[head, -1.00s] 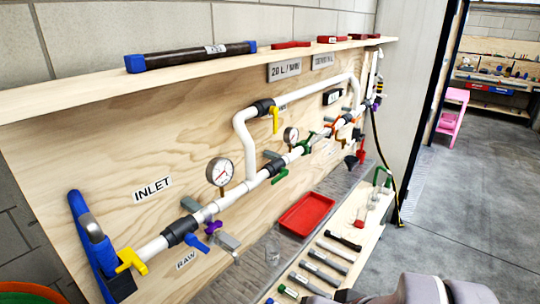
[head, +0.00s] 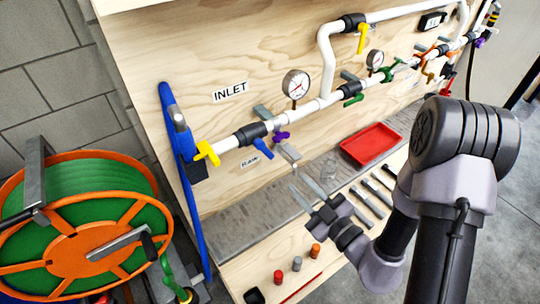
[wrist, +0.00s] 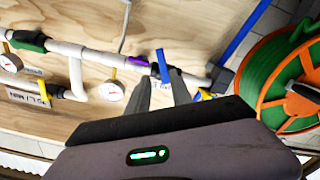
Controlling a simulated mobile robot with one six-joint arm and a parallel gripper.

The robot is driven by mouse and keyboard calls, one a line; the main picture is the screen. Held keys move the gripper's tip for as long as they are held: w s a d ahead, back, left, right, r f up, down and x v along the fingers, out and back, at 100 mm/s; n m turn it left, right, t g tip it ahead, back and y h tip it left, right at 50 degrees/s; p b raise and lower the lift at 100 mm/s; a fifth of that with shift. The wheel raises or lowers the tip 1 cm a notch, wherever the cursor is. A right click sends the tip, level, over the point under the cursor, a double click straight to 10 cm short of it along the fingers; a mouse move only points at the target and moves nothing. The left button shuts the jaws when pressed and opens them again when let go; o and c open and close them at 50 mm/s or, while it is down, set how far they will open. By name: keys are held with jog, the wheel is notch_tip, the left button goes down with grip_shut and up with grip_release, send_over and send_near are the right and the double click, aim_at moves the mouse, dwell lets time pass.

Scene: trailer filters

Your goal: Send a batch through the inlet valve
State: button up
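The INLET label (head: 230,92) is on the plywood panel above the white pipe. At the pipe's left end is a yellow handle (head: 206,152). It shows partly in the wrist view (wrist: 205,95), beside a finger. To its right a blue lever (head: 262,148) hangs under a black valve body (head: 249,134), above the RAW label (head: 250,162). The blue lever also shows in the wrist view (wrist: 162,66), beyond the gap between my fingertips. My gripper (head: 296,183) is open and empty, in front of the panel. I see no contact with a handle.
A purple handle (head: 281,136) and a pressure gauge (head: 295,84) are right of the blue lever. A red tray (head: 371,143) and several dark cylinders lie on the lower shelf. A green hose reel with orange rims (head: 70,262) stands at left. A blue hose runs down the panel's left edge.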

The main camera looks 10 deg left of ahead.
aim_at(270, 155)
jog(key=b+x, duration=0.4)
jog(key=x, duration=1)
jog(key=shift+w+a+f, duration=0.1)
jog(key=shift+a, duration=0.1)
grip_shut()
dwell(0.7)
